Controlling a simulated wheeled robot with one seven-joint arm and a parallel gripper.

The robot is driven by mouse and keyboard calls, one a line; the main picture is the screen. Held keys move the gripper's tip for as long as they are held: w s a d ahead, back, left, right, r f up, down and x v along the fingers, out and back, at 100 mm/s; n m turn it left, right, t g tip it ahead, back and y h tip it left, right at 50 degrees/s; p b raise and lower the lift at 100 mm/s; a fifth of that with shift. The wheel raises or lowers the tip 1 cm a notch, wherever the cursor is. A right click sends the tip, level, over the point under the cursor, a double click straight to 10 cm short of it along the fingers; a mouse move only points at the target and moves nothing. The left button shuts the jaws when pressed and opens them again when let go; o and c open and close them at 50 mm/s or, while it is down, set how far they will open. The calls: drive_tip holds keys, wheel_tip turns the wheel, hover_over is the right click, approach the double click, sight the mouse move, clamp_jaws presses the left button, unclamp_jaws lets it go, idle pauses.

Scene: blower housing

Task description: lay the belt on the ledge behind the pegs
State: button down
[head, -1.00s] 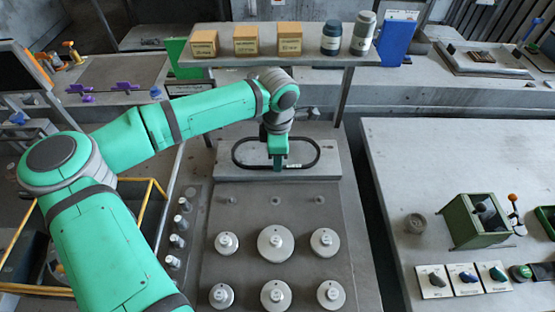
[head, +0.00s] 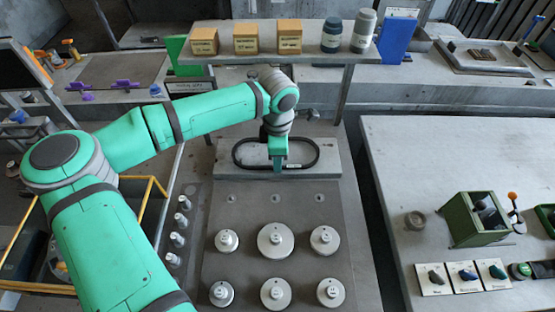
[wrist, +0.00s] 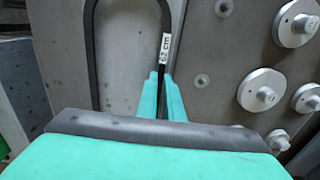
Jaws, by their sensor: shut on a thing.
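The belt (head: 234,152) is a thin black oval loop. It lies flat over the pale grey ledge (head: 329,173); whether it touches the surface all round I cannot tell. My gripper (head: 278,169) points down and is shut on the near side of the belt. In the wrist view my fingers (wrist: 162,82) pinch the belt (wrist: 165,20) beside its white "62 cm" label. Small pegs (head: 275,199) stand in a row on the dark plate just in front of the ledge, clear of the belt.
Several pale round pulleys (head: 276,241) stand on the plate nearer me. A shelf (head: 215,60) with boxes and bottles is above and behind the ledge. Small posts (head: 178,239) line the left. The right-hand table (head: 430,160) holds a green machine and switches.

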idle(0.3)
drive_tip(key=c, duration=1.8)
unclamp_jaws()
drive_tip(key=shift+r, duration=0.1)
drive_tip(key=shift+r, duration=3.6)
